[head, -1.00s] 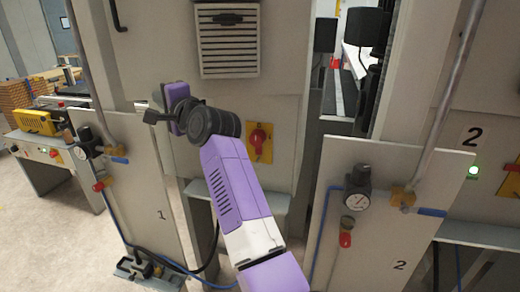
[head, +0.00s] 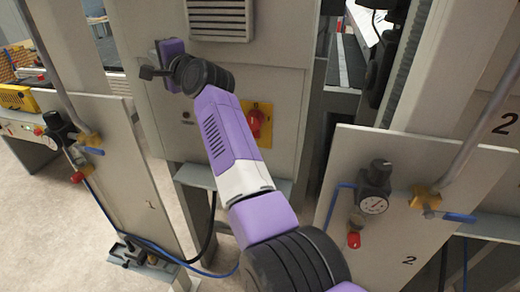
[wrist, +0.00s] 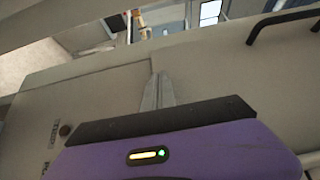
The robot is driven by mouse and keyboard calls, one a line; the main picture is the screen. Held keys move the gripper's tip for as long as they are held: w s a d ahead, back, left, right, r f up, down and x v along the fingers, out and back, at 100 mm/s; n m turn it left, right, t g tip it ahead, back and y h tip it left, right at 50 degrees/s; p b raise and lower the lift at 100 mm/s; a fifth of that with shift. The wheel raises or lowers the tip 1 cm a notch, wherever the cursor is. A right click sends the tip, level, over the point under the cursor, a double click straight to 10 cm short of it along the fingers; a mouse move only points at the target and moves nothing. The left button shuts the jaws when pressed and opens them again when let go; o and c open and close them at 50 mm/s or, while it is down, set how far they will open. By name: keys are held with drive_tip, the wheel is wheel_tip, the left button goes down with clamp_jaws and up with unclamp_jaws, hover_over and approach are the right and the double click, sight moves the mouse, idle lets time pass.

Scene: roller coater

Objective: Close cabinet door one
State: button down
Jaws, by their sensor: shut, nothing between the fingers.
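A beige cabinet front (head: 280,82) stands in the middle of the head view, with a louvred vent (head: 219,18) and a red rotary switch on a yellow plate (head: 255,122). I cannot tell from the head view whether its door is fully flush. My gripper (head: 146,73) is at the left part of this front, above the switch's height. In the wrist view, my gripper's fingers (wrist: 157,90) are shut together and empty, pointing at the beige panel (wrist: 215,75) beside a seam. Whether the fingertips touch the panel is unclear.
A grey panel marked 1 (head: 115,150) with a gauge, valve and blue hose stands at left. A similar panel marked 2 (head: 375,235) stands at right. A black handle (wrist: 285,25) is at upper right in the wrist view. Bare floor (head: 30,245) shows at lower left.

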drive_tip(key=shift+w+d+r, duration=0.1)
drive_tip(key=shift+w+d, duration=0.05)
drive_tip(key=shift+w, duration=0.05)
